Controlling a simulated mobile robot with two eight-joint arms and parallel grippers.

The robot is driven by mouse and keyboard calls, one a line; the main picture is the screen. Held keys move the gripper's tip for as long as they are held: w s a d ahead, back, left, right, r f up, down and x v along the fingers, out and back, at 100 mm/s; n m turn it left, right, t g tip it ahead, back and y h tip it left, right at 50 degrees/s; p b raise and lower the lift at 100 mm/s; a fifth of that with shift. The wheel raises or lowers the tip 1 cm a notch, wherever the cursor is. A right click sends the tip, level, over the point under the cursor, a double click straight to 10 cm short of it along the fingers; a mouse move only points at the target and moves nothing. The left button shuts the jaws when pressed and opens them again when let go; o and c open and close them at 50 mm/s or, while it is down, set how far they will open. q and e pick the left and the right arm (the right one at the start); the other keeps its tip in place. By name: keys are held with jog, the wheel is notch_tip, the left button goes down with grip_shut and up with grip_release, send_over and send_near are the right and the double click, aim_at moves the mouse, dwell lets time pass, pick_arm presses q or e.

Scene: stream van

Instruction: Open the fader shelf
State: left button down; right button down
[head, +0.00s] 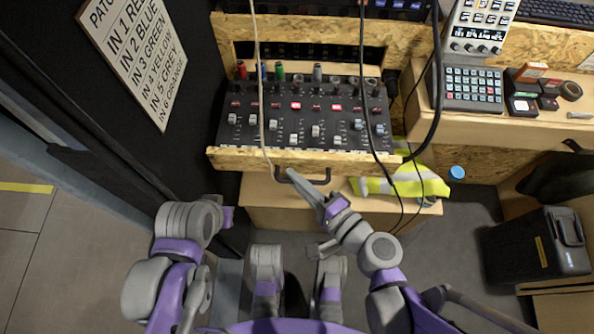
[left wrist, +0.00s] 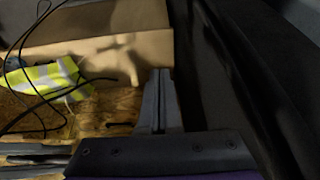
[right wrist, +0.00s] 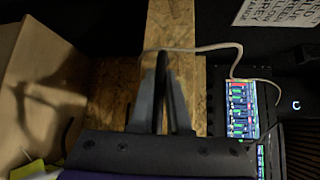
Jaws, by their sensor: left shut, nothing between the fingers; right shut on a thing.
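The fader shelf (head: 226,160) is a chipboard tray bearing a black mixer (head: 275,118) with white fader caps. The mixer's whole top is uncovered, with coloured plugs standing at its back edge. A dark bar handle (head: 322,182) is on the shelf's front board. My right gripper (head: 291,174) is shut on the handle's left part. In the right wrist view, its fingers (right wrist: 161,75) are closed around the dark bar in front of the chipboard. My left gripper (head: 228,216) is low at the left, away from the shelf. In the left wrist view, its fingers (left wrist: 160,85) are shut and empty.
Cables (head: 268,135) hang over the mixer and the shelf front. A yellow hi-vis vest (head: 405,182) lies below right of the shelf. A wall with a label sign (head: 135,50) is at the left. A black case (head: 535,243) stands at the right.

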jog(key=c, duration=0.9)
grip_release()
pick_arm(q)
jog(key=shift+s+d, duration=0.1)
pick_arm(e)
jog(key=shift+d, duration=0.1)
